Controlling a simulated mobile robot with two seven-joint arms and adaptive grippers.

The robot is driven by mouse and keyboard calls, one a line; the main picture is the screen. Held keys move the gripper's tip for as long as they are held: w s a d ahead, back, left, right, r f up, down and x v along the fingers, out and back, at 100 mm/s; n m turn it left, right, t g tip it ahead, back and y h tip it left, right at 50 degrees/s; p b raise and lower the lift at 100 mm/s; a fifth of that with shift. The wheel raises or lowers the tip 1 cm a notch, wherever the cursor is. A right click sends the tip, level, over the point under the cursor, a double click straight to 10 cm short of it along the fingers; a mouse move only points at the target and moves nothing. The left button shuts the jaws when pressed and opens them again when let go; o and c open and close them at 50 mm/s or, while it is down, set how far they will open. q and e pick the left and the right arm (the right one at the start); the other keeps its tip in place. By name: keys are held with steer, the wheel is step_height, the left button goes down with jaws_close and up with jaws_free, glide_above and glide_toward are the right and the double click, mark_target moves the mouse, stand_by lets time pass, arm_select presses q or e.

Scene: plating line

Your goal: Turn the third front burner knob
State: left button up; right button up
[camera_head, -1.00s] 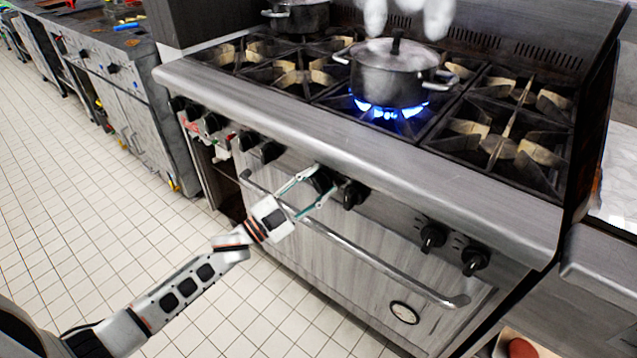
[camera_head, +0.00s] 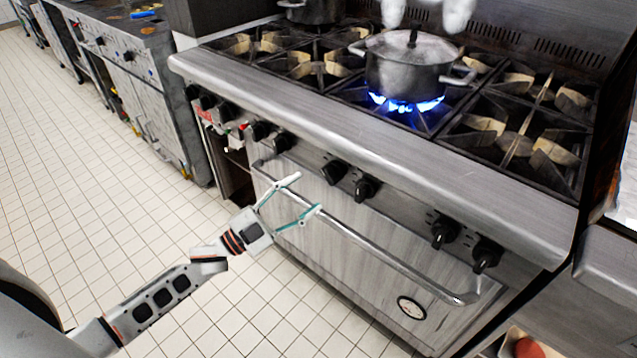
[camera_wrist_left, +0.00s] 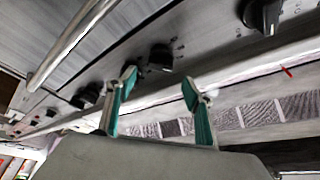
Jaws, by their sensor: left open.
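A row of black burner knobs runs along the stove's front panel. They include a pair at the middle, a left knob (camera_head: 334,171) and a right knob (camera_head: 366,187), and a pair at the right, one knob (camera_head: 445,232) and another (camera_head: 487,254). My left gripper (camera_head: 306,194) is open and empty, in front of the oven door handle, below and left of the middle pair, touching no knob. In the left wrist view its teal fingers (camera_wrist_left: 160,85) are spread, with a black knob (camera_wrist_left: 160,57) beyond the gap. My right gripper is not in view.
The oven handle bar (camera_head: 385,258) runs below the knobs. A lidded pot (camera_head: 408,72) stands over a lit blue flame (camera_head: 406,104), with white puffs above it. More knobs, such as one at the left (camera_head: 284,142), line the panel. Tiled floor (camera_head: 60,220) is clear at left.

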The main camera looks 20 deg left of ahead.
arm_select(q)
steer(key=shift+v, duration=1.6)
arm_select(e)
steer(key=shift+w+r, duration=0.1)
arm_select(q)
steer(key=s+d+f+n+g+y+p, duration=0.2)
steer(key=s+f+n+g+y+p, duration=0.1)
steer(key=s, duration=0.9)
steer(key=s+d+f+n+g+y+p, duration=0.3)
steer(key=s+f+n+y+p, duration=0.3)
steer(key=s+f+n, duration=0.3)
steer(key=s+f, duration=0.1)
steer(key=s, duration=0.2)
steer(key=shift+s+d+g+y, duration=0.3)
steer(key=shift+d+g+y, duration=0.05)
steer(key=shift+g+y, duration=0.05)
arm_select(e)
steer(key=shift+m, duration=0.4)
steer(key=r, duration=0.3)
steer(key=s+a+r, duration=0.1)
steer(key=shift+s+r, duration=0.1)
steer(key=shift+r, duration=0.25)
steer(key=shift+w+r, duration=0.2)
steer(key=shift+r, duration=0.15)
